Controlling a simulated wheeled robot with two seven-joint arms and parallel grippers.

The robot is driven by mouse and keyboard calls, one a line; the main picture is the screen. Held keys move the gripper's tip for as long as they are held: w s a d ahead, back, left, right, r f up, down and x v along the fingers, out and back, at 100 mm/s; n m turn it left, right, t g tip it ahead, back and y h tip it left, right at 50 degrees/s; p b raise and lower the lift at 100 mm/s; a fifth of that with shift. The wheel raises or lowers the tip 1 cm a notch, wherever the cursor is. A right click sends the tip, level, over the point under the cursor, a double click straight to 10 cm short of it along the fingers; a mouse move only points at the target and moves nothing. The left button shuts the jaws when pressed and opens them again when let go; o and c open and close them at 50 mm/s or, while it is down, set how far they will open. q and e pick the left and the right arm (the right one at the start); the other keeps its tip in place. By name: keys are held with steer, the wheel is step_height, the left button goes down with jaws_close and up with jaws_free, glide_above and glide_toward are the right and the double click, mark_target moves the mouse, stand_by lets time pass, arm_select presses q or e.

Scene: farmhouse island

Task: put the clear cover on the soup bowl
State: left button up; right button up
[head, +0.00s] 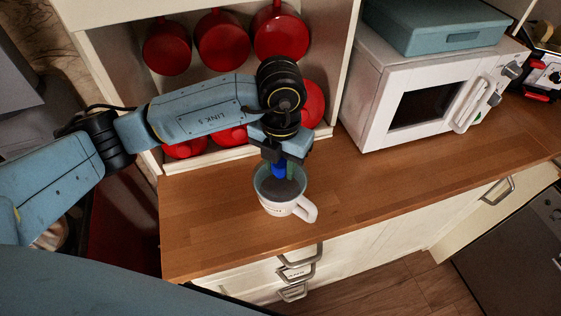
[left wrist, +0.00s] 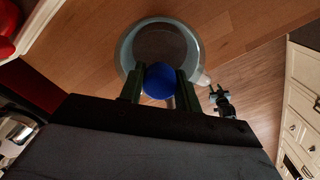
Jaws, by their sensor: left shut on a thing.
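The soup bowl (head: 297,206) is a white cup-shaped bowl with a handle on the right. It stands upright on the wooden counter near its front edge. My left gripper (head: 279,165) points down over it, shut on the blue knob (head: 279,171) of the clear cover (head: 284,188). In the left wrist view the blue knob (left wrist: 158,82) sits between the two fingers, with the round see-through cover and bowl rim (left wrist: 126,52) beyond. The cover looks roughly over the bowl's mouth; I cannot tell whether it touches the rim.
A white microwave (head: 405,95) with a teal box (head: 440,25) on top stands at the right. Red pots (head: 222,42) fill the shelf behind my arm. The wooden counter (head: 375,185) is clear to the right of the bowl. Drawer handles (head: 300,257) stick out below the front edge.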

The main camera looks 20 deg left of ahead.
arm_select(q)
steer(key=shift+f+b, duration=0.5)
steer(key=shift+b, duration=0.05)
stand_by(0.4)
steer(key=o, duration=1.1)
steer(key=shift+c, duration=0.2)
steer(key=shift+r+p, duration=1.85)
steer(key=shift+r, duration=1.2)
steer(key=shift+f, duration=0.1)
